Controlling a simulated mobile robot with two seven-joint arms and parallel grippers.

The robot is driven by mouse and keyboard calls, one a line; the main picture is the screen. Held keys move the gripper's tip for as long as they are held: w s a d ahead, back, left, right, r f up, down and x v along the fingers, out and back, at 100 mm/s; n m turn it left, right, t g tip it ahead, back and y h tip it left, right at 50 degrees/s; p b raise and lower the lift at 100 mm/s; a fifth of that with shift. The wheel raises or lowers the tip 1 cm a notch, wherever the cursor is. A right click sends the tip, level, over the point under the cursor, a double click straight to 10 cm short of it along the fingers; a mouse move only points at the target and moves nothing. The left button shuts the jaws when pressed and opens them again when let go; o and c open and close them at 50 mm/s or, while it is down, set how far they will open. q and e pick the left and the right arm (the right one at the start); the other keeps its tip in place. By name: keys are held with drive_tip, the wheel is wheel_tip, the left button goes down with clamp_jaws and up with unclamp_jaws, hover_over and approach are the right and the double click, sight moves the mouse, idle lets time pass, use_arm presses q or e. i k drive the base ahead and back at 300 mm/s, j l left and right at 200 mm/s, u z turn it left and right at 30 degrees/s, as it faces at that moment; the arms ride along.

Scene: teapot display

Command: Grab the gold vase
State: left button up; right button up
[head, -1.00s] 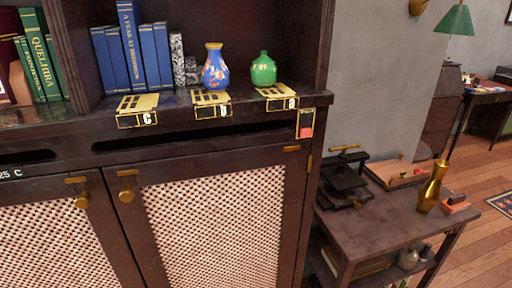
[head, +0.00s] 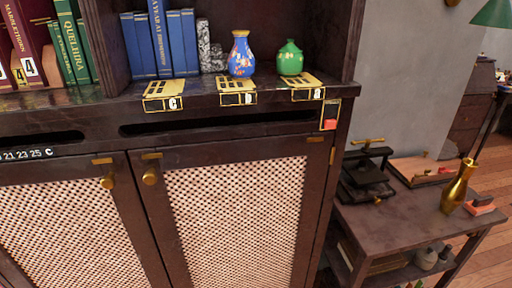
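The gold vase (head: 458,187) stands upright on the small dark side table (head: 400,220) at the right of the head view. It is slim, shiny and flared at the top, and nothing touches it from above. Neither of my grippers shows in the head view.
A dark cabinet (head: 90,135) with woven door panels fills the left and middle. On its shelf stand books, a blue vase (head: 241,56) and a green vase (head: 290,59). A black press (head: 366,175), a wooden box (head: 420,170) and a reddish block (head: 480,206) share the side table.

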sight(454, 194)
drive_tip(key=z, duration=1.25)
drive_tip(key=i+l+u, duration=0.1)
drive_tip(key=i+l, duration=0.2)
drive_tip(key=i+l+u, duration=0.1)
drive_tip(key=i+l, duration=0.2)
drive_tip(key=i+l+u, duration=0.1)
drive_tip(key=i+l, duration=0.15)
drive_tip(key=l, duration=0.25)
drive_tip(key=i+l+u, duration=0.1)
drive_tip(key=i+l, duration=0.15)
drive_tip(key=l, duration=0.15)
drive_tip(key=i+l+u, duration=0.1)
drive_tip(key=i+l, duration=0.15)
drive_tip(key=l, duration=0.15)
